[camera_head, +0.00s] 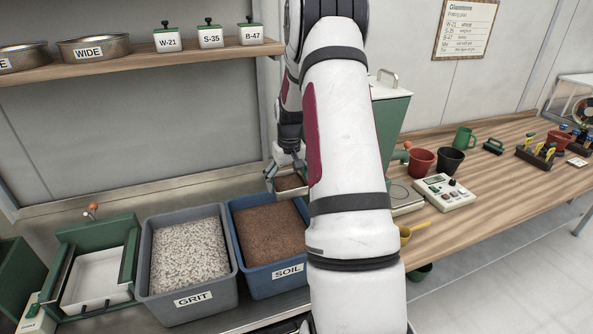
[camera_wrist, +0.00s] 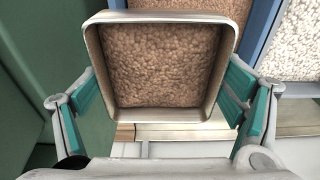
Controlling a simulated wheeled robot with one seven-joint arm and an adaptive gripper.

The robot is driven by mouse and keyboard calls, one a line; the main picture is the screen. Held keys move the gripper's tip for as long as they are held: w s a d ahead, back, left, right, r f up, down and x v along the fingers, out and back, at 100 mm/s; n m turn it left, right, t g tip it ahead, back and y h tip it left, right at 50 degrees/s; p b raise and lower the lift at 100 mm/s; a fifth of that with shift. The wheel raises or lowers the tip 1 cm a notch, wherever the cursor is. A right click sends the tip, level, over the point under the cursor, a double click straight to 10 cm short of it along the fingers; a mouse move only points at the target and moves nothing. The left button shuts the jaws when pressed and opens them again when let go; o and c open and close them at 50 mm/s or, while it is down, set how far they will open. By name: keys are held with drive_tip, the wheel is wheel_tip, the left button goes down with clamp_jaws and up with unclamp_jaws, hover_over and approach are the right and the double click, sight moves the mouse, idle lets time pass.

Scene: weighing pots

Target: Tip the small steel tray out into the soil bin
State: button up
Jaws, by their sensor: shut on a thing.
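The small steel tray (camera_wrist: 160,17) is square and pale-rimmed, with brown granular soil spread over its floor. My gripper (camera_wrist: 160,95) is shut on it, with a teal pad at either side. In the head view the tray (camera_head: 291,184) is in the air by the back right corner of the soil bin, looks about level, and is partly hidden by my arm. The blue soil bin (camera_head: 279,277), labelled SOIL, is full of brown soil, its right side hidden by my arm. In the wrist view its edge (camera_wrist: 264,30) shows at the upper right.
A grey GRIT bin (camera_head: 192,300) stands left of the soil bin, with a green-framed white tray (camera_head: 96,282) further left. A green machine (camera_head: 390,112) stands behind my arm. Pots (camera_head: 421,161) and a scale (camera_head: 443,192) are on the wooden bench.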

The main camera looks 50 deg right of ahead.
sight(286, 187)
drive_tip(key=shift+w+d+f, duration=0.1)
drive_tip(key=shift+d+f, duration=0.05)
drive_tip(key=shift+w+f+g+h+b, duration=0.25)
drive_tip(key=shift+f+g+h+b, duration=0.25)
drive_tip(key=shift+h+b, duration=0.5)
drive_tip(key=shift+a+f+n+g+h+b, duration=0.15)
drive_tip(key=shift+f+g+h+b, duration=0.3)
drive_tip(key=shift+h+b, duration=0.3)
drive_tip(key=shift+a+f+n+g+h+b, duration=0.15)
drive_tip(key=shift+f+g+h+b, duration=0.3)
drive_tip(key=shift+h+b, duration=0.3)
drive_tip(key=g+h, duration=0.1)
drive_tip(key=a+f+g+h+b, duration=0.1)
drive_tip(key=h, duration=0.1)
drive_tip(key=shift+w, duration=0.2)
drive_tip(key=shift+w+a+f+n+g+h+b, duration=0.25)
drive_tip(key=shift+w+a+f+g+h+b, duration=0.45)
drive_tip(key=shift+h, duration=1.05)
drive_tip(key=shift+a+f+n+g+h+b, duration=0.15)
drive_tip(key=shift+a+g+h+b, duration=0.3)
drive_tip(key=shift+g+h+b, duration=0.95)
drive_tip(key=shift+w+a+f+n+g+h+b, duration=0.35)
drive_tip(key=shift+a+g+h+b, duration=0.15)
drive_tip(key=shift+h, duration=1.65)
